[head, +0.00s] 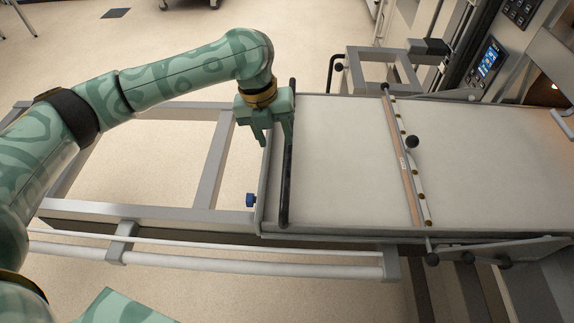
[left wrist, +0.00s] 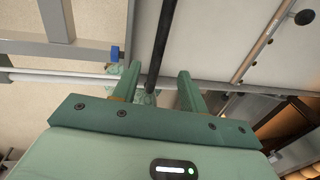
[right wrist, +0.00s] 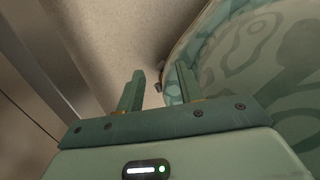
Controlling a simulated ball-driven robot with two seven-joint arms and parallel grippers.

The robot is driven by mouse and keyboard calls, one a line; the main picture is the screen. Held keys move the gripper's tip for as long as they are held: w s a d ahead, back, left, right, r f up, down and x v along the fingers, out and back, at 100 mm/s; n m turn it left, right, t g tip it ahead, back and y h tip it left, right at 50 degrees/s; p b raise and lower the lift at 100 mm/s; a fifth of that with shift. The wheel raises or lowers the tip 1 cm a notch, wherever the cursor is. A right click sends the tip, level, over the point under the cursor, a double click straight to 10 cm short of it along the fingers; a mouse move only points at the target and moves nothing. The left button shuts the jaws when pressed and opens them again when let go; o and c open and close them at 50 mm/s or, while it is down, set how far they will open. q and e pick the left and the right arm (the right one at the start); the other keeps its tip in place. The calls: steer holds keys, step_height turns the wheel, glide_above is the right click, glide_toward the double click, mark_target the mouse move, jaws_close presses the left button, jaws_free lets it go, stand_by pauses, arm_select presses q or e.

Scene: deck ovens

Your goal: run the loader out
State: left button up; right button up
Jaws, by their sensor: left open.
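The loader has a pale belt (head: 340,165) on a grey frame (head: 209,165). A black handle bar (head: 284,205) runs across the belt's left end. My left gripper (head: 272,141) is over this bar, fingers pointing down. In the left wrist view the bar (left wrist: 162,45) passes between the open fingers of my left gripper (left wrist: 158,80), with gaps showing on both sides. Whether the fingertips reach below the bar's level is hard to tell. My right gripper (right wrist: 158,75) is open and empty in the right wrist view, beside a patterned green part of my body.
A crossbar with a black knob (head: 412,141) spans the belt farther right. A blue knob (head: 250,200) sits at the belt's left edge. A control panel with a lit screen (head: 488,60) stands at upper right. Bare floor (head: 150,45) lies at upper left.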

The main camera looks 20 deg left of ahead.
mark_target(285, 169)
arm_select(q)
steer(key=f+b, duration=0.1)
steer(key=f, duration=0.2)
steer(key=d+f+b, duration=0.1)
steer(key=f+b, duration=0.1)
steer(key=f, duration=0.2)
steer(key=d+f+b, duration=0.1)
steer(key=f+b, duration=0.1)
steer(key=f, duration=0.2)
steer(key=shift+w+f, duration=0.15)
steer(key=shift+w, duration=0.2)
arm_select(e)
steer(key=shift+g, duration=0.3)
steer(key=f, duration=0.1)
steer(key=s+f, duration=0.1)
steer(key=f, duration=0.3)
steer(key=shift+s+f, duration=0.1)
steer(key=shift+s, duration=0.2)
arm_select(q)
jaws_close()
